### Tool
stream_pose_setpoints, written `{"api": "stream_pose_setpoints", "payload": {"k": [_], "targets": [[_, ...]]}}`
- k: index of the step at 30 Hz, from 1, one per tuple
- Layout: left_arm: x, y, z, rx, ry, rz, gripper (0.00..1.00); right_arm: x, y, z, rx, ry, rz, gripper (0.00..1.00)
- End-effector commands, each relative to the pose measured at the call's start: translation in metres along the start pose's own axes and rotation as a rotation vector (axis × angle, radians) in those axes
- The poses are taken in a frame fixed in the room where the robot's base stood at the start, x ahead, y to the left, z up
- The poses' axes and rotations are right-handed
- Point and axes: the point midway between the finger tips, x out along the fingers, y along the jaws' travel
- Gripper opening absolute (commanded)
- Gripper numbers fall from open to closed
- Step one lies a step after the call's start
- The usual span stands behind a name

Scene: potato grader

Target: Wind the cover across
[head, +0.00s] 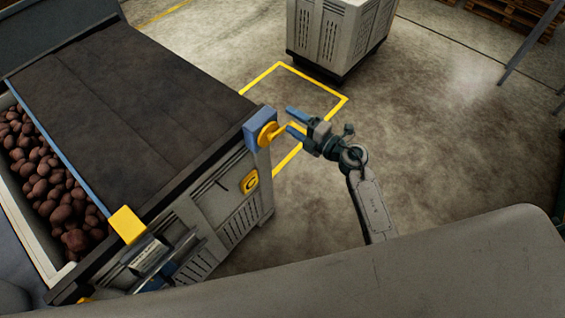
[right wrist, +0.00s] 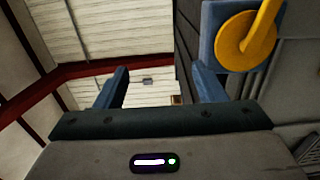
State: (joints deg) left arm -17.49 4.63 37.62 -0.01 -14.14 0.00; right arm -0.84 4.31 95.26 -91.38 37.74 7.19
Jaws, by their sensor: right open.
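The dark cover (head: 130,95) lies over most of the potato bin, with a blue bar (head: 52,150) along its left edge. Potatoes (head: 40,175) show uncovered left of that bar. A yellow crank (head: 267,134) sits on a blue housing (head: 255,142) at the bin's near right corner. The crank also shows at the upper right of the right wrist view (right wrist: 246,38). My right gripper (head: 291,121) is open beside the crank, with its fingers pointing towards it. Nothing shows between its fingers in the right wrist view. My left gripper is not in view.
A yellow block (head: 127,224) sits at the cover bar's near end. A grey vented crate (head: 335,35) stands beyond a yellow floor outline (head: 325,87). The concrete floor to the right is clear.

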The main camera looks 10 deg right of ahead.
Motion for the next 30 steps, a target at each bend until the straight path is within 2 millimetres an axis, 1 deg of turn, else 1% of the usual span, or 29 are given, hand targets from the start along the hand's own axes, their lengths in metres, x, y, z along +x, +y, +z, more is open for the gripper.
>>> {"api": "stream_pose_setpoints", "payload": {"k": [3, 12, 20, 23, 30], "targets": [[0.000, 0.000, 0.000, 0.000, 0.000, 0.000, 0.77, -0.015, -0.001, 0.000, -0.002, 0.000, -0.002, 0.64], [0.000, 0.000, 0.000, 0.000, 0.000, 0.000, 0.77, -0.051, -0.001, 0.000, 0.000, 0.001, -0.002, 0.64], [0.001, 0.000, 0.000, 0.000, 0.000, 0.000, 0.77, -0.064, -0.001, 0.000, 0.000, 0.000, -0.002, 0.64], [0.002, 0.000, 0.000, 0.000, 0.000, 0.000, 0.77, -0.076, -0.001, 0.000, -0.002, 0.001, -0.002, 0.64], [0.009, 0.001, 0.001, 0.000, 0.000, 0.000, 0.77, -0.113, -0.003, 0.000, -0.002, 0.002, -0.004, 0.64]]}}
